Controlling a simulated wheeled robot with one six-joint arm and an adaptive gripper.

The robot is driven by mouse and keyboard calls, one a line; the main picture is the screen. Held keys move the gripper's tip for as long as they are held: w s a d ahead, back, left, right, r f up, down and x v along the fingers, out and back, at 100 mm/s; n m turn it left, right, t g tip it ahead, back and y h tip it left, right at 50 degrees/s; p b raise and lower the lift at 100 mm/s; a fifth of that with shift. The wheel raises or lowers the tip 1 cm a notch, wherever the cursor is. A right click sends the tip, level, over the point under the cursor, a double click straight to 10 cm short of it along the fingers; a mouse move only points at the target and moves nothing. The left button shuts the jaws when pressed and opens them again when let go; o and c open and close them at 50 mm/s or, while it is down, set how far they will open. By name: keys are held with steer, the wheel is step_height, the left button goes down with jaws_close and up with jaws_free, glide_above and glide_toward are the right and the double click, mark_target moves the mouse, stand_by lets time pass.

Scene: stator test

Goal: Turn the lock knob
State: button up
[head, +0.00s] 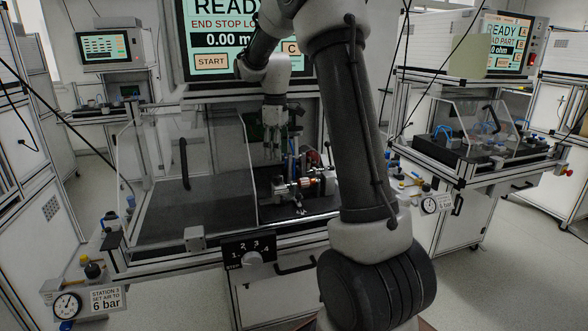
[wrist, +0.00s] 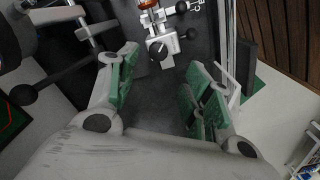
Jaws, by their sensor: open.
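My gripper (head: 273,152) hangs over the bench at the middle station, and its green-padded fingers (wrist: 160,75) are spread apart with nothing between them in the wrist view. A metal fixture (head: 296,190) stands on the dark bed below and beside the gripper. I cannot tell which of these is the lock knob. No finger visibly touches the fixture.
A clear guard (head: 190,190) stands left of the gripper. A numbered black panel with a grey dial (head: 252,258) is on the bench front. A large screen (head: 215,40) stands behind. In the wrist view a black ball-ended lever (wrist: 25,95) is at left.

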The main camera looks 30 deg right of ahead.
mark_target(278, 175)
steer(key=shift+w+d+f, duration=0.1)
steer(key=shift+d+f, duration=0.1)
steer(key=shift+f, duration=0.25)
step_height(278, 175, down, 7)
steer(key=shift+f, duration=0.1)
steer(key=c, duration=1.1)
